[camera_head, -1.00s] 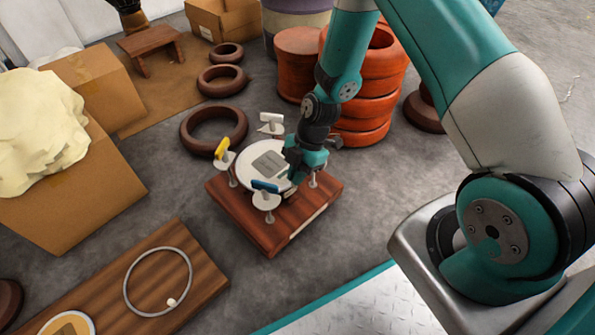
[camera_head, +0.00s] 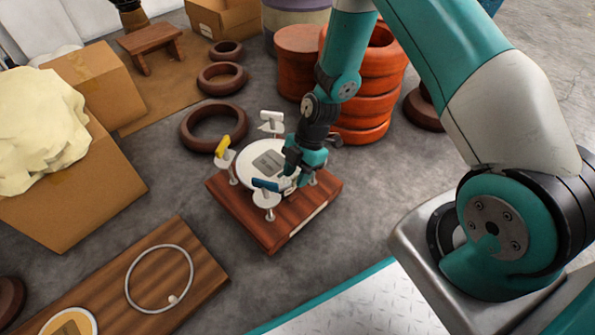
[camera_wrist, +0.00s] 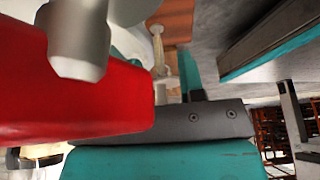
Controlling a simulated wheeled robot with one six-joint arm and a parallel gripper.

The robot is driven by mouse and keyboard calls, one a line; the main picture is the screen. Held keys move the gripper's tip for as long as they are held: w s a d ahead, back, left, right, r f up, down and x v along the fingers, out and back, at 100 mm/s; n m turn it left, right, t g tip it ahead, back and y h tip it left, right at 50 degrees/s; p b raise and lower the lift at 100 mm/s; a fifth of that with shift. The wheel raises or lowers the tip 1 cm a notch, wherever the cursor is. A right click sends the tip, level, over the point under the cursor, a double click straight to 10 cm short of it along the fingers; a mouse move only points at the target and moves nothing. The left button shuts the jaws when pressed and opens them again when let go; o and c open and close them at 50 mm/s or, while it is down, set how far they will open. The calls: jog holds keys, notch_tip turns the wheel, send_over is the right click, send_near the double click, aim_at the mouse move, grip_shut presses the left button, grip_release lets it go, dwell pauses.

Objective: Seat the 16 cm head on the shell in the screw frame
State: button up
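The screw frame (camera_head: 315,197) is a reddish-brown wooden block with upright posts carrying handles. A white round head (camera_head: 258,158) with a grey square patch lies level between the posts. The shell is hidden beneath it. A yellow handle (camera_head: 223,146), a white handle (camera_head: 271,118) and a blue handle (camera_head: 266,184) top visible posts. My gripper (camera_head: 299,179) is low at the head's right edge, close to the blue handle. In the wrist view a large red bar (camera_wrist: 75,100) and a pale grey cylinder (camera_wrist: 78,35) are very close to it. Whether its fingers grip the red bar is unclear.
A stack of orange-red rings (camera_head: 370,95) stands close behind my arm. Brown rings (camera_head: 213,126) lie behind the frame. A wooden board (camera_head: 195,275) at front left carries a thin metal ring (camera_head: 129,282) and a tan-centred disc (camera_head: 68,325).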

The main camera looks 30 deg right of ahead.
jog(key=p+v, duration=0.9)
jog(key=v, duration=0.8)
jog(key=shift+r, duration=0.25)
jog(key=s+a+r+m+p, duration=0.2)
jog(key=a+r+m, duration=0.15)
jog(key=r, duration=0.55)
jog(key=s+a+r+m+p, duration=0.2)
jog(key=s+a+r, duration=0.15)
jog(key=r, duration=0.65)
jog(key=s+a+r+m+t+p, duration=0.1)
jog(key=s+a+r+m+p, duration=0.15)
jog(key=s+r+m, duration=0.4)
jog(key=s+a+r+m+p, duration=0.2)
jog(key=s+a+r+m, duration=0.1)
jog(key=s+r, duration=0.65)
notch_tip(320, 180, up, 37)
jog(key=p, duration=3.7)
jog(key=shift+w+a, duration=0.25)
jog(key=shift+w, duration=0.15)
